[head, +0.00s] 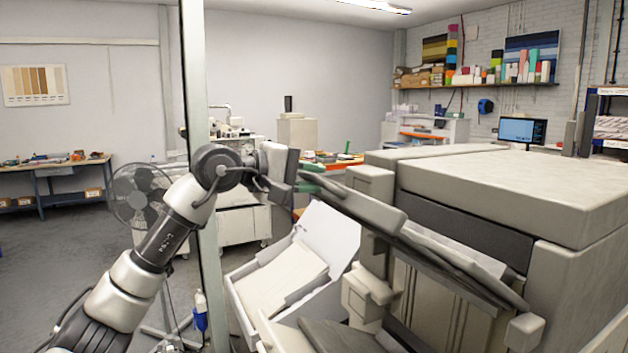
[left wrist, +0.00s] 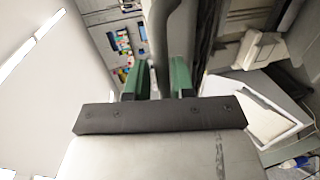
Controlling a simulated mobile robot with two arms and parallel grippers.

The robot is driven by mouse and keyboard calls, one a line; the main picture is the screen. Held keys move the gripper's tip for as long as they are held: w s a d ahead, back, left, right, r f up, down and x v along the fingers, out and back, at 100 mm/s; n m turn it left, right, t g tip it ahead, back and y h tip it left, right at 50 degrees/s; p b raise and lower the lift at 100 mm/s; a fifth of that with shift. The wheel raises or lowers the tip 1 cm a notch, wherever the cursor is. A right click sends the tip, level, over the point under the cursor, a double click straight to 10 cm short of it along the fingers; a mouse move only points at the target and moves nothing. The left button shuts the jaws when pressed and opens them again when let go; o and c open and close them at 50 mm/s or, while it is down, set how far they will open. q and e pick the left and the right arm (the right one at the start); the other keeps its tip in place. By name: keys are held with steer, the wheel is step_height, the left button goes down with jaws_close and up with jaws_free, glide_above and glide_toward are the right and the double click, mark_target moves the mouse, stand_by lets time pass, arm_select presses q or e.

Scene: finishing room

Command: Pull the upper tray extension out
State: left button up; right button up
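The upper tray (head: 365,200) is a grey slanted panel on the left side of the large grey machine. A tray extension separate from it is hard to make out in the head view. My left gripper (head: 313,178) is at the panel's upper left end. In the left wrist view its two green fingers (left wrist: 157,78) stand apart, with the tray's grey edge (left wrist: 182,28) running just beyond and between them. I see no clear contact between the fingers and the edge. My right gripper is in neither view.
The grey machine (head: 520,185) fills the right side. A lower open white tray (head: 322,235) with pale sheets is below my left gripper. A pale post (head: 200,120) and a fan (head: 140,195) stand at left. Open floor (head: 60,270) lies at far left.

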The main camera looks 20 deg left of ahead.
arm_select(q)
steer(key=shift+s+a+f+b, duration=0.1)
steer(key=shift+s+a+b, duration=0.3)
steer(key=shift+s+b, duration=0.1)
steer(key=b+v, duration=0.3)
steer(key=v, duration=0.6)
steer(key=shift+s+a+r, duration=0.2)
steer(key=shift+s+r, duration=0.05)
steer(key=shift+s, duration=0.05)
